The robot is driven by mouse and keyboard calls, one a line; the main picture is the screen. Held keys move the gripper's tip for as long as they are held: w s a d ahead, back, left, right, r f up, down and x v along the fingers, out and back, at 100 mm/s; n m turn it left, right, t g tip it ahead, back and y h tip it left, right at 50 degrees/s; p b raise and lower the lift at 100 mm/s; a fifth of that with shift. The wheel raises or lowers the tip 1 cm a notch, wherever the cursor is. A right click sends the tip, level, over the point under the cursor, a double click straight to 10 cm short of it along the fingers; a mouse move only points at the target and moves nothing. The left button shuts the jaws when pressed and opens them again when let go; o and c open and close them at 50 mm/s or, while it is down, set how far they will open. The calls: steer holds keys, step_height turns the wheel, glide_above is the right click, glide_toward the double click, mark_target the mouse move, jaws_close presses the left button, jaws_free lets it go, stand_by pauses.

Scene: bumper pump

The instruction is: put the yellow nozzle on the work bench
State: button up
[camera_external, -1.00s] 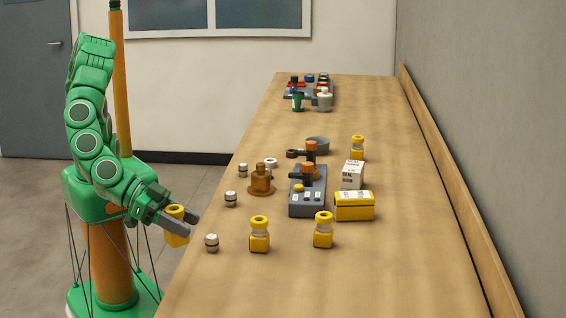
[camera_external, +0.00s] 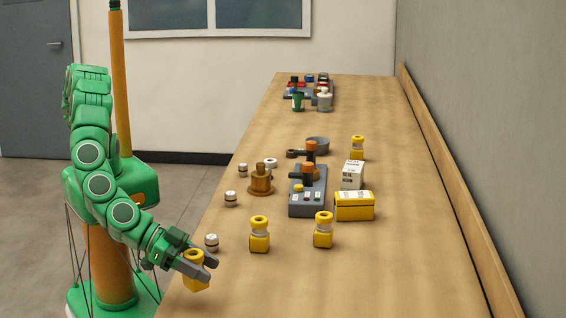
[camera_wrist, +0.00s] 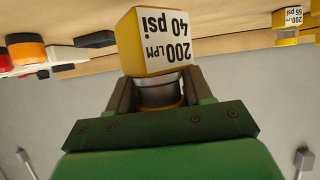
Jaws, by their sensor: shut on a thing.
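My gripper (camera_external: 200,266) is shut on a yellow nozzle (camera_external: 195,276) near the front left edge of the work bench (camera_external: 330,285). The nozzle is roughly upright, with its round top up. I cannot tell whether its base touches the bench top. In the wrist view the nozzle (camera_wrist: 155,45) sits between the fingers, and its label reads 200 LPM 40 psi upside down. Two more yellow nozzles stand on the bench, one on the left (camera_external: 259,235) and one on the right (camera_external: 323,231). Another yellow nozzle (camera_external: 357,148) stands farther back.
A small silver-white fitting (camera_external: 211,242) stands just behind my gripper. A grey pump panel (camera_external: 307,195), a yellow box (camera_external: 354,206), a white box (camera_external: 352,174) and a brown fitting (camera_external: 261,181) stand farther back. The front right of the bench is clear.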

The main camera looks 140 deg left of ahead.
steer(key=shift+w+f, duration=0.4)
steer(key=shift+f, duration=1.55)
steer(key=shift+f, duration=0.1)
steer(key=o, duration=1.2)
steer(key=v, duration=1.2)
steer(key=shift+d, duration=0.1)
